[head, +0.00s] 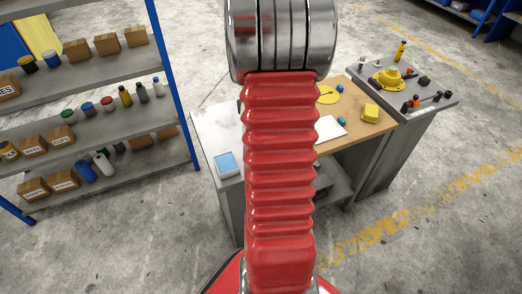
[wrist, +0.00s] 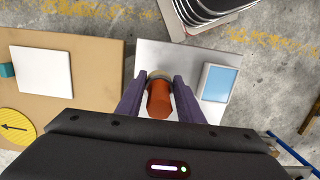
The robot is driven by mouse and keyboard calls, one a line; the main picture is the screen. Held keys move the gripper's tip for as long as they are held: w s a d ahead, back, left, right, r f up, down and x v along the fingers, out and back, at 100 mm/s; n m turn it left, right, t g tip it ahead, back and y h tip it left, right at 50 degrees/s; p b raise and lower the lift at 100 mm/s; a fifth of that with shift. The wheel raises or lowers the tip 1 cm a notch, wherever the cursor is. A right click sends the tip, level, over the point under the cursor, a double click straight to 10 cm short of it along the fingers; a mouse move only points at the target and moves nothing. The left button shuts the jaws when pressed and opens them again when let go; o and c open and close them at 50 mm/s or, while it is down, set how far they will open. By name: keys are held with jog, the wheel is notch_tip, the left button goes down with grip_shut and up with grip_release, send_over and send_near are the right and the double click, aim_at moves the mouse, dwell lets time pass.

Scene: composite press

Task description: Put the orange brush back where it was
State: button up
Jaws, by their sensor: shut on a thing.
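The orange brush (wrist: 159,104) is between the two purple fingers of my gripper (wrist: 159,84) in the wrist view. The fingers are shut on its sides. A pale beige end shows beyond the orange part. The brush is over the light grey left part of the workbench (head: 210,122); whether it touches the surface I cannot tell. In the head view my red arm hides the gripper and the brush.
A blue-topped white box (head: 228,165) lies on the grey top, near the brush in the wrist view. The wooden part (head: 352,141) holds a white sheet (head: 330,128), a yellow disc (head: 328,96) and a yellow block (head: 370,112). A loaded shelf (head: 100,70) stands left.

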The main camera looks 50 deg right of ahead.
jog(key=shift+f, duration=0.9)
jog(key=shift+f, duration=0.1)
jog(key=shift+f, duration=1.8)
jog(key=o, duration=1.1)
jog(key=r, duration=0.8)
jog(key=w+r, duration=0.1)
jog(key=r, duration=0.3)
jog(key=shift+w+d, duration=0.1)
jog(key=shift+d, duration=0.25)
